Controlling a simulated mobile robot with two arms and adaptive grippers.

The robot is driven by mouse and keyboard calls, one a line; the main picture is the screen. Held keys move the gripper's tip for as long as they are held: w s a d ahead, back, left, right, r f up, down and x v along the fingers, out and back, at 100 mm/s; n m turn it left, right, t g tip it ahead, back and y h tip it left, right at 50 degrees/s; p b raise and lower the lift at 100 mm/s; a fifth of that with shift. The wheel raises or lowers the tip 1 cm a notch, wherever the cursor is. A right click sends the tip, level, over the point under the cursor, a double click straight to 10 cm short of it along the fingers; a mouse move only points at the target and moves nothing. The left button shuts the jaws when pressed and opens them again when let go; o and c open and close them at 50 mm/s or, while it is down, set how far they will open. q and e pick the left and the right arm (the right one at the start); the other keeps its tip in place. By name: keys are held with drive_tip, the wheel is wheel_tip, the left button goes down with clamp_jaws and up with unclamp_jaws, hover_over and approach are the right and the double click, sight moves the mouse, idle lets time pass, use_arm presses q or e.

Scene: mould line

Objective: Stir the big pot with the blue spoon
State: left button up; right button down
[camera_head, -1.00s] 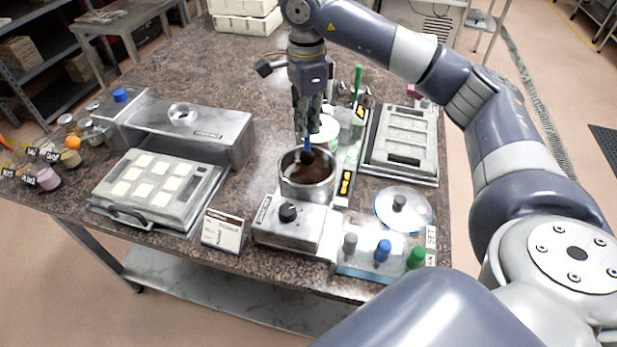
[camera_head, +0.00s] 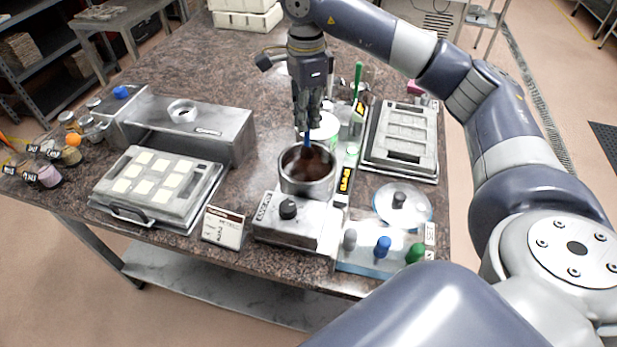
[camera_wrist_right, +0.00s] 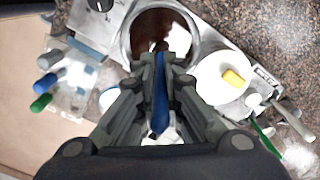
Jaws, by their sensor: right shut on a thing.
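The big pot (camera_head: 293,182) is a steel pot of dark brown liquid on a hot plate with a black knob (camera_head: 288,209). My right gripper (camera_head: 307,122) is above the pot, pointing down. It is shut on the blue spoon (camera_head: 307,138), whose lower end reaches down into the pot; the liquid or the rim hides its tip. In the right wrist view the blue handle (camera_wrist_right: 160,98) stands between the fingers, with the pot (camera_wrist_right: 126,42) just beyond them. My left gripper is not in view.
A glass lid (camera_head: 418,212) lies right of the hot plate. A stand with grey, blue (camera_head: 383,248) and green handles is in front. A white tub (camera_head: 326,122) and a green-handled tool (camera_head: 358,80) are behind the pot. Mould trays (camera_head: 205,205) lie left and right (camera_head: 434,150).

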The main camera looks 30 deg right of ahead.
idle(0.4)
wheel_tip(320, 180, up, 4)
drive_tip(key=p, duration=0.2)
drive_tip(key=shift+p, duration=0.4)
idle(0.4)
